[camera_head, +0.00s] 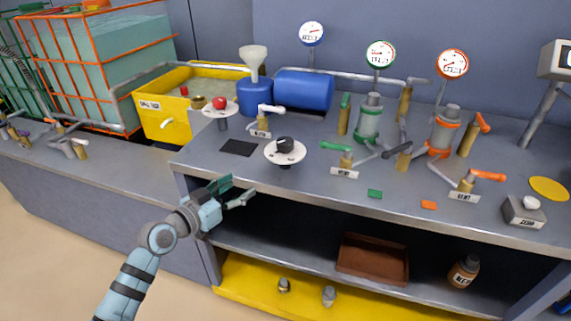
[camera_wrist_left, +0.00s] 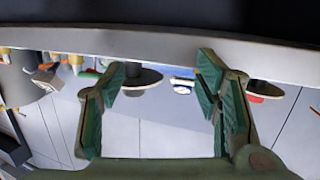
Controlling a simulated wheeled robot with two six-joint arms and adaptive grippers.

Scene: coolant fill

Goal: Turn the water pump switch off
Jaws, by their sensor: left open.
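Two knobs on white discs stand on the grey bench: a black rotary knob (camera_head: 285,145) near the front edge and a red knob (camera_head: 219,103) farther back to the left. I cannot tell from any label which is the water pump switch. My left gripper (camera_head: 237,191) is open and empty, in front of the bench edge, below and left of the black knob and apart from it. In the left wrist view, the open fingers (camera_wrist_left: 160,85) frame the bench; the black knob's disc (camera_wrist_left: 140,77) and the red knob (camera_wrist_left: 256,97) show beyond them. My right gripper is out of view.
The bench edge (camera_head: 400,207) lies just beyond the left gripper. Valves with green handles (camera_head: 337,146) and orange handles (camera_head: 488,176) stand to the right. A blue tank (camera_head: 304,90) and yellow tub (camera_head: 165,118) are behind. A brown tray (camera_head: 372,260) sits on the shelf below.

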